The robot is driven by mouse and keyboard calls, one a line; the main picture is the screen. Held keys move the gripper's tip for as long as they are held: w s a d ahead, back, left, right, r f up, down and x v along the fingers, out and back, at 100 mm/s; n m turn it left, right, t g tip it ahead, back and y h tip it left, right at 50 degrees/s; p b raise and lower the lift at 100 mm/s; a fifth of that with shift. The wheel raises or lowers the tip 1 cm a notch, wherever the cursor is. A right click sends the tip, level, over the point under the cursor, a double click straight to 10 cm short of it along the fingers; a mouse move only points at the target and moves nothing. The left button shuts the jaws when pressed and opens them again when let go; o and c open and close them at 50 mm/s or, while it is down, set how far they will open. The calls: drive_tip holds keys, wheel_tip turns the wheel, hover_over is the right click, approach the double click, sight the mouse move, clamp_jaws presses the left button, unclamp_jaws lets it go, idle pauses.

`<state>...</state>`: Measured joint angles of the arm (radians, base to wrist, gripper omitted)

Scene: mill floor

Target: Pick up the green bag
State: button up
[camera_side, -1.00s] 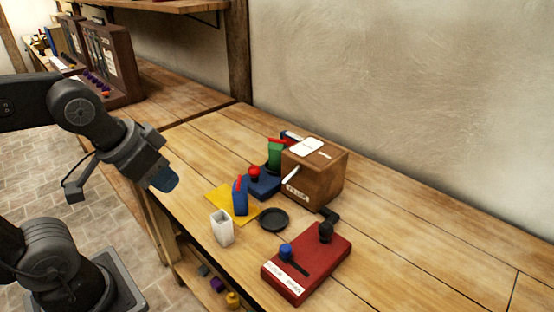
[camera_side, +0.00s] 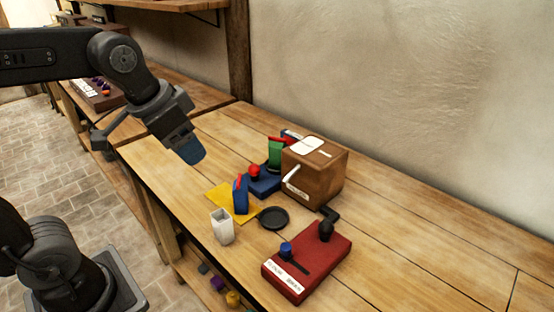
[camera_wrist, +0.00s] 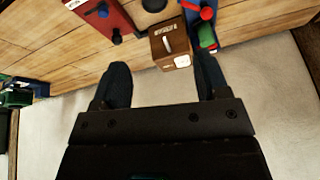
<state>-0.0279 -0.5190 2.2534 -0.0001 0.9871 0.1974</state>
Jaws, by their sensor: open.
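The green bag (camera_side: 275,153) stands upright on the bench, with a red piece at its top, against the left side of a wooden box. Its lower part is partly hidden by the blue base in front. In the wrist view the green bag (camera_wrist: 207,38) shows near the top right, beyond the right finger's tip. My gripper (camera_side: 190,150) is in the air above the bench, to the left of the bag and apart from it. In the wrist view my gripper (camera_wrist: 162,64) has its two dark fingers wide apart with nothing held between them.
The wooden box (camera_side: 320,175) with a white handle stands close right of the bag. In front are a blue base with red knob (camera_side: 263,184), blue bag (camera_side: 240,198), yellow cloth (camera_side: 218,193), white container (camera_side: 222,228), black dish (camera_side: 273,218) and red lever box (camera_side: 306,265).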

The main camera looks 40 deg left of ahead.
drive_tip(key=w+a+r+m+g, duration=0.2)
drive_tip(key=w+r+m, duration=0.1)
drive_tip(key=w, duration=0.8)
drive_tip(key=m+g, duration=0.3)
drive_tip(key=m, duration=0.5)
hover_over(277, 145)
wheel_tip(277, 145, down, 12)
drive_tip(key=r, duration=0.1)
drive_tip(key=f, duration=0.8)
drive_tip(key=shift+s+a+f, duration=0.25)
drive_tip(key=shift+f, duration=0.1)
drive_tip(key=shift+w+d+f, duration=0.1)
drive_tip(key=shift+w+f, duration=0.1)
drive_tip(key=shift+f, duration=1.15)
drive_tip(key=shift+w+d+f, duration=0.1)
drive_tip(key=shift+w+f, duration=0.05)
drive_tip(key=shift+f, duration=1.2)
drive_tip(key=shift+c, duration=0.2)
drive_tip(key=shift+r, duration=0.1)
drive_tip(key=c, duration=1.1)
